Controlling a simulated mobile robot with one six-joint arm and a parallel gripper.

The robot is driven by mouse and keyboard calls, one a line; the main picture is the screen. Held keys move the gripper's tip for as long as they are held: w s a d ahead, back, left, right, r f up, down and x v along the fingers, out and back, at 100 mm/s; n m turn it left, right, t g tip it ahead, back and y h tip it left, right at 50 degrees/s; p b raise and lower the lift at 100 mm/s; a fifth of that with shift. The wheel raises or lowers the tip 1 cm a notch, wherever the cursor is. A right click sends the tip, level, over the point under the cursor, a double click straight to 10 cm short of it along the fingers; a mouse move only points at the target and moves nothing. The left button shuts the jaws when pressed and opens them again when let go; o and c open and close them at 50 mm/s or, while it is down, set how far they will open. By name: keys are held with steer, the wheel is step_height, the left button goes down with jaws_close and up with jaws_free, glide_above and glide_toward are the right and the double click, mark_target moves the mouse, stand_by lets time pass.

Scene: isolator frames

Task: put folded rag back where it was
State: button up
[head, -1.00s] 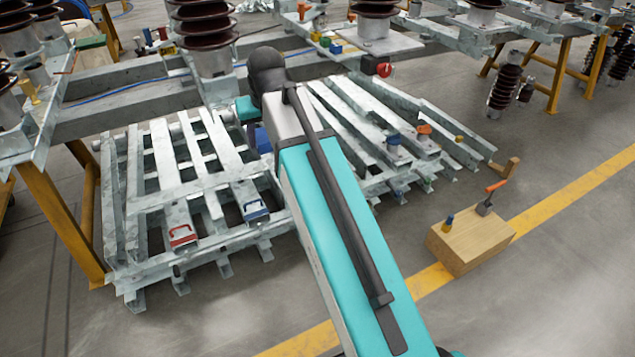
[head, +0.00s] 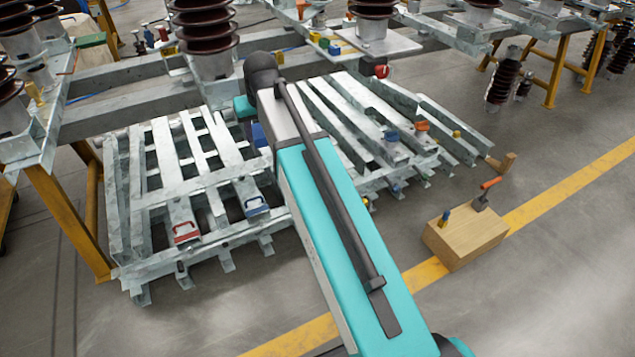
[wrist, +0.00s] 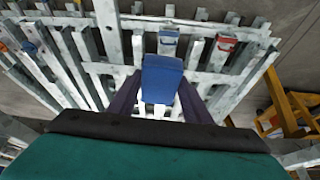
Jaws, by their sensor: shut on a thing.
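The folded rag (wrist: 162,78) is a blue, block-like bundle in the middle of the wrist view. My gripper (wrist: 160,92) is shut on it, with a dark purple finger on each side. The rag hangs over the galvanized steel frames, apart from them as far as I can tell. In the head view, a blue patch that looks like the rag (head: 259,134) shows just left of my teal arm. The gripper's fingers are hidden there behind the arm.
A red-handled item (head: 186,232) and a blue-handled item (head: 256,206) sit on the left steel frame (head: 160,180). Blue and orange pieces stand on the right frame. A wooden block (head: 463,238) with a trowel is on the floor at right. Brown insulators stand behind.

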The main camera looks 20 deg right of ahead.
steer(key=s+r, duration=0.8)
steer(key=shift+a, duration=0.1)
stand_by(0.5)
